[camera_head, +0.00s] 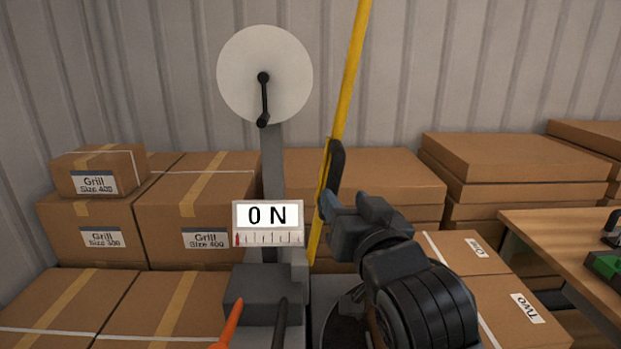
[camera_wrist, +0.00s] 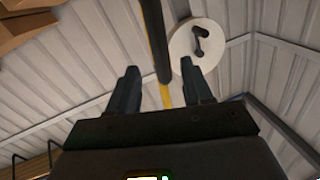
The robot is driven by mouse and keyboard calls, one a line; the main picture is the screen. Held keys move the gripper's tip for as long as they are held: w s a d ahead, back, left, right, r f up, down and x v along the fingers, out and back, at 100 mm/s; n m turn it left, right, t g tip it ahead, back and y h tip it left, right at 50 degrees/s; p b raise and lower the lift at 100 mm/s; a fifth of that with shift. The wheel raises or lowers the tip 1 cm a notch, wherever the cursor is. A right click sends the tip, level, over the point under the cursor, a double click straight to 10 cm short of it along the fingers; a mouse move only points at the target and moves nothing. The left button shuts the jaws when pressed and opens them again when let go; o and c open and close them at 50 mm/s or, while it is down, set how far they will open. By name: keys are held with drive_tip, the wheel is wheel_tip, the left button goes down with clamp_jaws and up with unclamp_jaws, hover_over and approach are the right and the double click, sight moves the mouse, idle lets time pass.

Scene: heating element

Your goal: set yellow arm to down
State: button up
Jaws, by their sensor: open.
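The yellow arm (camera_head: 349,80) is a long thin bar that stands nearly upright, leaning a little right at its top, which runs out of the head view. A black handle (camera_head: 336,168) is fixed along its lower part. My gripper (camera_head: 334,203) is open just below and beside the handle. In the wrist view my gripper (camera_wrist: 161,88) has its two fingers spread apart. The black handle (camera_wrist: 155,40) and a strip of the yellow arm (camera_wrist: 164,75) show between the fingers, nearer the right one. I cannot tell whether a finger touches them. The arm's lower end is partly hidden.
A white disc (camera_head: 233,68) with a black crank (camera_head: 264,97) stands on a grey post left of the yellow arm. A gauge (camera_head: 268,223) reads "0 N". An orange lever (camera_head: 229,325) is below it. Cardboard boxes (camera_head: 95,293) surround the machine; a wooden table (camera_head: 570,240) stands right.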

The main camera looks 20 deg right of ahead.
sight(336, 187)
drive_tip(key=w, duration=0.2)
drive_tip(key=w+p, duration=0.1)
drive_tip(key=w, duration=0.4)
drive_tip(key=shift+w+d+p, duration=0.25)
drive_tip(key=shift+d+p, duration=0.1)
drive_tip(key=shift+d, duration=0.05)
clamp_jaws()
